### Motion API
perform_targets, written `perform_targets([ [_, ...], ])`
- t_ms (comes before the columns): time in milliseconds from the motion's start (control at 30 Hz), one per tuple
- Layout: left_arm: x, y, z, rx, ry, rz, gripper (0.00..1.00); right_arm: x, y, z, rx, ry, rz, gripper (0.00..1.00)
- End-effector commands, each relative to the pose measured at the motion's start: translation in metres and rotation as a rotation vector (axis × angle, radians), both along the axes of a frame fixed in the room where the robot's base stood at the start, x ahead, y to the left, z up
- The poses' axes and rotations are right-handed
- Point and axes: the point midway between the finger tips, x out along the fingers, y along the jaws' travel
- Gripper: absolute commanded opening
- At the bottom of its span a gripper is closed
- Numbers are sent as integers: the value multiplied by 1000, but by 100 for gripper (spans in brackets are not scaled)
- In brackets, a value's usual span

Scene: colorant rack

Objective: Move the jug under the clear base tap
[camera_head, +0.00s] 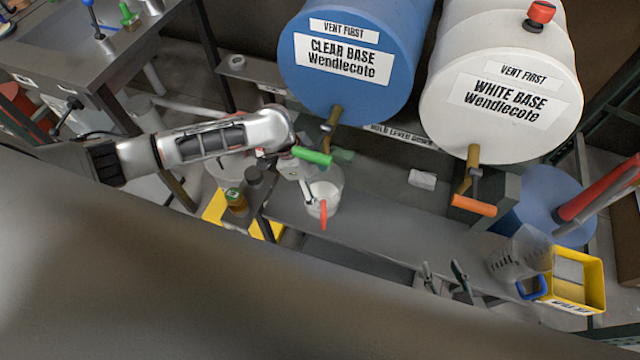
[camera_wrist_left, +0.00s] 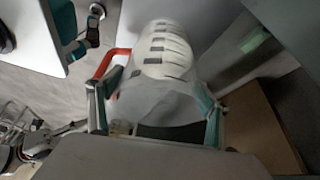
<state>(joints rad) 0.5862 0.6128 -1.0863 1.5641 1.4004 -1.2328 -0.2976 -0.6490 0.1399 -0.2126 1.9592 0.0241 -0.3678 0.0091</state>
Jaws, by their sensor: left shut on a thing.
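A translucent jug with a red handle (camera_head: 324,213) stands over the grey bench, close below and slightly in front of the clear base tap (camera_head: 332,120). The tap has a green lever (camera_head: 312,156) and comes from the blue CLEAR BASE drum (camera_head: 350,60). My left gripper (camera_head: 305,188) is shut on this jug; in the left wrist view its fingers lie on both sides of the jug (camera_wrist_left: 160,85). Whether the jug touches the bench or sits exactly under the spout, I cannot tell. My right gripper (camera_head: 444,278) shows two separated, empty fingertips at the bench's front edge.
The white WHITE BASE drum (camera_head: 500,90) has an orange-levered tap (camera_head: 474,205). A second clear jug with a blue handle (camera_head: 532,287) stands at right beside a yellow bin (camera_head: 592,285). A small white block (camera_head: 422,180) lies on the bench. Bare bench (camera_head: 390,220) lies between the jugs.

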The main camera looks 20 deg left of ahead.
Motion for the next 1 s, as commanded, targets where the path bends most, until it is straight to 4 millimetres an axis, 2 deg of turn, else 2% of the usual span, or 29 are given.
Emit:
perform_targets([
  [300,2,0,0,-2,-3,1,40,0,0,-1,-1,2,0,40],
  [333,1,0,-2,0,-2,1,83,0,0,-1,0,1,0,40],
  [367,1,0,-1,0,-2,1,90,0,0,-1,0,1,0,40],
  [400,1,0,-1,0,-2,1,94,0,0,0,0,0,0,40],
  [767,1,0,1,0,-3,0,94,2,0,4,3,-8,0,40],
  [867,1,4,8,1,-4,1,94,2,0,6,3,-8,0,40],
  [1000,0,13,30,1,-6,1,94,2,0,8,2,-7,-1,40],
])
